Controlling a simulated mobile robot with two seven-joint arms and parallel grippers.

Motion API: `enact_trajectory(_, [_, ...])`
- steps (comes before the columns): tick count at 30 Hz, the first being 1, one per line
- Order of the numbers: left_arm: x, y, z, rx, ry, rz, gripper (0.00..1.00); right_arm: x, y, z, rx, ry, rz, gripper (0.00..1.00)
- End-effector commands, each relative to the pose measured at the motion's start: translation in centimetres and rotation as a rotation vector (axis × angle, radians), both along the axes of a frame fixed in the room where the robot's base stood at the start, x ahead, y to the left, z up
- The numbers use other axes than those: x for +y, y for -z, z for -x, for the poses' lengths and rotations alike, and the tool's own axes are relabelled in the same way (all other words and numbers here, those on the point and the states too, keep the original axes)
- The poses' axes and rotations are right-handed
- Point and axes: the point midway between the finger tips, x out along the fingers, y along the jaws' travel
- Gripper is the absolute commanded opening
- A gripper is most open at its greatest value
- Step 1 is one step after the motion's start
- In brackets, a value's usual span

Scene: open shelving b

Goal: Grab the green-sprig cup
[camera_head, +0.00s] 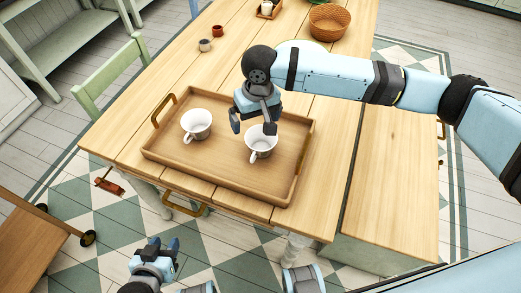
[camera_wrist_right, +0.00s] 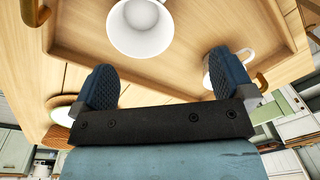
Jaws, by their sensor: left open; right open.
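Two white cups stand upright on a wooden tray (camera_head: 215,172). The left cup (camera_head: 197,122) sits near the tray's left side, and the right cup (camera_head: 263,138) sits right of the middle. I see no green sprig on either. My right gripper (camera_head: 253,126) is open above the tray, just behind the right cup and partly over its rim. In the right wrist view the right cup (camera_wrist_right: 140,28) shows beyond the open fingers (camera_wrist_right: 161,78); the left cup (camera_wrist_right: 238,62) is partly hidden behind one finger. My left gripper (camera_head: 161,247) is open, low in front of the table.
The tray has raised walls and brass handles. A wicker basket (camera_head: 329,22), a dark cup (camera_head: 205,45) and a red cup (camera_head: 218,31) stand farther back on the table (camera_head: 130,105). A green chair (camera_head: 112,72) is at the left. The tabletop left of the tray is clear.

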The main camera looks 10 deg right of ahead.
Motion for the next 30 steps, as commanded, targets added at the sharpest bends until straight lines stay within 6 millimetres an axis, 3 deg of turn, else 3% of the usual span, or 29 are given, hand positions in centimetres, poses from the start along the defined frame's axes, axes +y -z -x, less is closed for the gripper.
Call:
enact_trajectory(7, [-0.1, 0.5, -0.2, -0.005, -0.001, 0.005, 0.42, -2.0, 0.0, -0.8, 0.021, 0.048, 0.082, 1.0])
enact_trajectory(16, [-0.1, 1.2, -0.1, -0.005, 0.006, -0.003, 0.42, -2.0, 5.5, -0.7, 0.022, 0.047, 0.082, 1.0])
enact_trajectory(26, [0.1, 1.3, -0.1, -0.011, 0.013, -0.011, 0.42, -1.9, 8.5, -0.8, 0.02, 0.046, 0.081, 1.0])
enact_trajectory(30, [0.1, 1.5, -0.1, -0.014, 0.012, -0.011, 0.42, -2.0, 10.8, -0.7, 0.021, 0.046, 0.081, 1.0])
